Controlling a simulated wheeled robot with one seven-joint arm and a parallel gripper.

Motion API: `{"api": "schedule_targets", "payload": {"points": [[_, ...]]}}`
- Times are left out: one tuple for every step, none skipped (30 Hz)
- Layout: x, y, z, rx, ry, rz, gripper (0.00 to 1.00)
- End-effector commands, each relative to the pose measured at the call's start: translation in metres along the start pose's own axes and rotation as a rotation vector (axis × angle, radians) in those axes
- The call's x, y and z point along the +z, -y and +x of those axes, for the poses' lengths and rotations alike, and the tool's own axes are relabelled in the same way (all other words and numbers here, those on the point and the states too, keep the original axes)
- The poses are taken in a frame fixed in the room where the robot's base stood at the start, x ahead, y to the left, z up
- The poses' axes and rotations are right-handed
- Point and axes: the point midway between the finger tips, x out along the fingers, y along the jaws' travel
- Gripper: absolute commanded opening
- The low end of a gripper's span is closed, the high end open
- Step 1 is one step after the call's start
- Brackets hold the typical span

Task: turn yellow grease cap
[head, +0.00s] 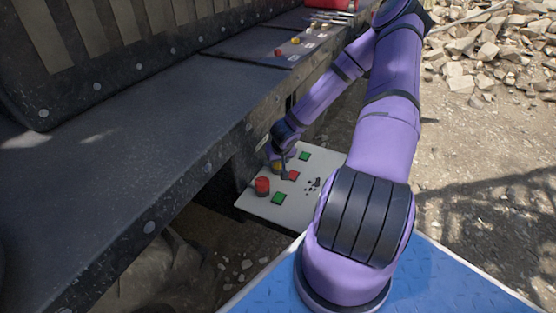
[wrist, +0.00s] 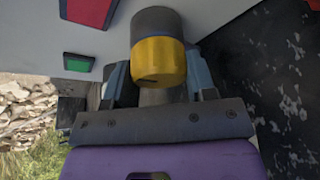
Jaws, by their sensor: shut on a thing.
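The yellow grease cap (wrist: 158,62) sits on a dark grey round base in the wrist view, standing out from a pale panel. In the head view the yellow cap (head: 277,166) is small and partly covered by my gripper. My gripper (wrist: 158,80) has one finger on each side of the yellow cap and is shut on it. My gripper also shows in the head view (head: 280,160), at the far left part of the white panel (head: 262,208).
The panel carries a red cylindrical knob (head: 262,186), green squares (head: 278,198) and a red square (head: 293,176). A dark metal ledge (head: 150,120) runs along the left, close to my gripper. Rubble (head: 485,50) lies at the upper right.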

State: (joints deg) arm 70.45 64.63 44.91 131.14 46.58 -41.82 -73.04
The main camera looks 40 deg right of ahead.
Motion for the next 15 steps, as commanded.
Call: {"api": "schedule_targets", "payload": {"points": [[0.0019, 0.0017, 0.0010, 0.003, 0.004, 0.001, 0.28], [0.0026, 0.0020, 0.0014, 0.005, 0.005, 0.005, 0.28], [0.0033, 0.0027, 0.0020, 0.008, 0.006, 0.012, 0.28], [0.0038, 0.0028, 0.0024, 0.011, 0.007, 0.018, 0.28], [0.0040, 0.0030, 0.0026, 0.014, 0.007, 0.025, 0.28], [0.0049, 0.0034, 0.0031, 0.016, 0.009, 0.034, 0.28], [0.0051, 0.0033, 0.0032, 0.019, 0.010, 0.040, 0.28], [0.0050, 0.0033, 0.0031, 0.022, 0.009, 0.045, 0.28], [0.0055, 0.0033, 0.0033, 0.025, 0.011, 0.056, 0.28], [0.0055, 0.0034, 0.0032, 0.028, 0.011, 0.063, 0.28], [0.0052, 0.0028, 0.0029, 0.032, 0.011, 0.072, 0.28], [0.0049, 0.0029, 0.0026, 0.035, 0.011, 0.082, 0.28], [0.0049, 0.0026, 0.0024, 0.039, 0.012, 0.091, 0.28], [0.0043, 0.0026, 0.0020, 0.042, 0.011, 0.100, 0.28], [0.0036, 0.0019, 0.0013, 0.049, 0.010, 0.114, 0.28]]}}
